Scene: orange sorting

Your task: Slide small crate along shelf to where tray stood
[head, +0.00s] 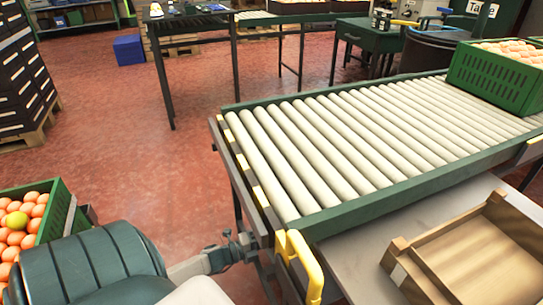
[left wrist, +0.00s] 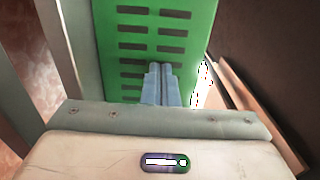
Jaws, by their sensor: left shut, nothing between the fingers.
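In the left wrist view my left gripper (left wrist: 160,84) is shut and empty, its two fingers together. The fingers point at a slotted green crate wall (left wrist: 155,35); I cannot tell whether they touch it. Which crate this is in the head view I cannot tell. In the head view a shallow wooden crate or tray (head: 403,252) rests on a grey shelf (head: 352,262) at the lower right, cut off by the frame. My left arm fills the lower left corner there, and its fingertips do not show. My right gripper is not in view.
A roller conveyor (head: 345,140) fills the middle, with a yellow handle (head: 304,265) at its near corner. A green crate of oranges (head: 510,86) sits on its far right end; another (head: 58,212) stands at left. In the left wrist view wooden boards (left wrist: 240,95) lie right of the fingers.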

